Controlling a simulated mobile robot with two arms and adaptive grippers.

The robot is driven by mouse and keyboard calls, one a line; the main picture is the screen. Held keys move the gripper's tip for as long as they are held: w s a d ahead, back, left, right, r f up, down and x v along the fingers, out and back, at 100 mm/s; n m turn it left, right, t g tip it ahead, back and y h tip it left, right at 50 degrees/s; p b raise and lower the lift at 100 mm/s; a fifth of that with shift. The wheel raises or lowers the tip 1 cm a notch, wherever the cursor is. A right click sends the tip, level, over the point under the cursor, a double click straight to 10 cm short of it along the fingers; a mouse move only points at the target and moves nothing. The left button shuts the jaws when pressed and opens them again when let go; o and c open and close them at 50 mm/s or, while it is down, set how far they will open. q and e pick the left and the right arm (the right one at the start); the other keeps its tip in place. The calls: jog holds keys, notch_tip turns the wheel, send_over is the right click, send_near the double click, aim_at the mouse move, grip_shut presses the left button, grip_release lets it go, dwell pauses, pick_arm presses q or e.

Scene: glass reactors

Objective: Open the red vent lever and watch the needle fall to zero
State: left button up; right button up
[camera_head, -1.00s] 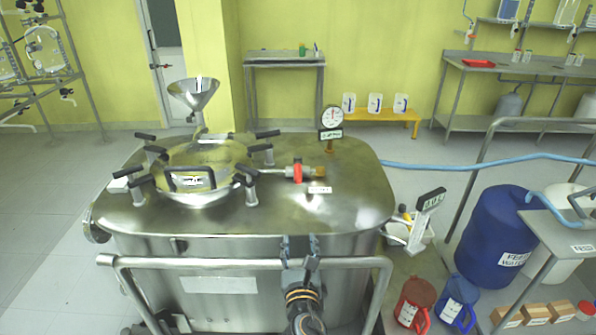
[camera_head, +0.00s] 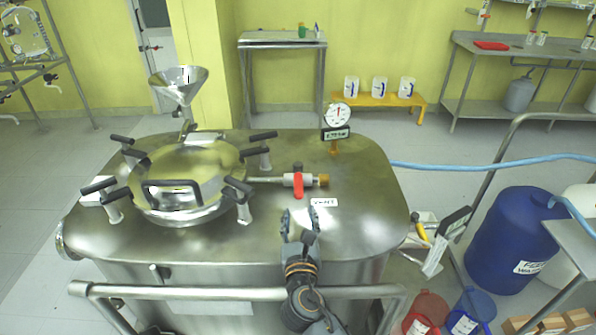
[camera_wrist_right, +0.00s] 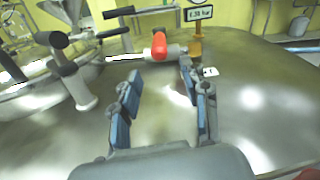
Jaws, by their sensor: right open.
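The red vent lever (camera_head: 298,186) sits on a short horizontal pipe valve on top of the steel tank (camera_head: 350,205), lying across the pipe and pointing toward me. It also shows at the top of the right wrist view (camera_wrist_right: 159,46). The round gauge (camera_head: 338,115) stands behind it; its red needle points roughly upward. A display below the gauge (camera_wrist_right: 199,14) seems to read 0.38 bar. My right gripper (camera_head: 300,219) is open and empty over the lid, short of the lever and apart from it. Its blue-padded fingers (camera_wrist_right: 162,82) are spread toward the lever. My left gripper is not in view.
A round hatch (camera_head: 185,165) with several black-handled clamps lies left of the lever, with a steel funnel (camera_head: 178,85) behind. A steel rail (camera_head: 200,293) crosses the tank's front. A white label (camera_head: 324,202) lies right of the gripper. The lid's right side is clear.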

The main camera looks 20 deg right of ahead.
aim_at(299, 198)
jog(key=shift+w+d+r, duration=0.1)
jog(key=shift+w, duration=0.3)
jog(key=shift+w+d+r, duration=0.1)
jog(key=shift+w+r, duration=0.05)
jog(key=shift+w, duration=0.2)
jog(key=x, duration=1)
jog(key=shift+w, duration=0.3)
jog(key=shift+w+d, duration=0.15)
jog(key=shift+w, duration=0.3)
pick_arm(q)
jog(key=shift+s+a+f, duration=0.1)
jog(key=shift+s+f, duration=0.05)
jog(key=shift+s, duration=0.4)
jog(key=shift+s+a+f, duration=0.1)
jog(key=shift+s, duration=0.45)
pick_arm(e)
grip_shut()
